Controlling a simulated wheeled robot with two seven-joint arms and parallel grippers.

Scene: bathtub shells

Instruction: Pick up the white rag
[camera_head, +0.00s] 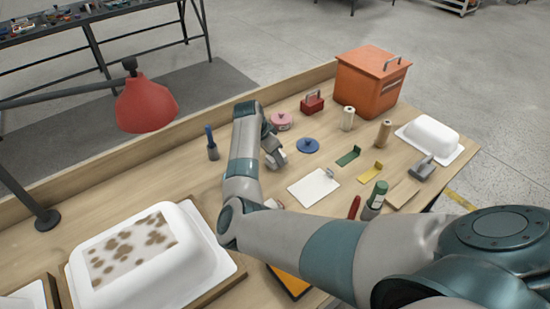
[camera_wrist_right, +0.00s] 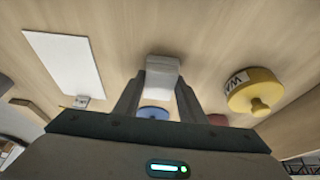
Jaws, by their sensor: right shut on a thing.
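A white, folded-looking block, which I take to be the white rag (camera_wrist_right: 163,66), sits between the fingertips of my right gripper (camera_wrist_right: 160,82) in the right wrist view. The gripper is shut on it. I cannot tell whether the rag touches the table. In the head view my right gripper (camera_head: 276,153) is low over the middle of the table, left of the blue lid, and the rag is hidden there. My left gripper is not in view.
A white sheet (camera_head: 314,187) lies right of the gripper. A blue lid (camera_head: 308,146) and a pink lidded pot (camera_head: 281,121) stand close by. A yellow lidded pot (camera_wrist_right: 254,92) is beside the gripper. A spotted white tub shell (camera_head: 185,264) and red lamp (camera_head: 146,106) are left.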

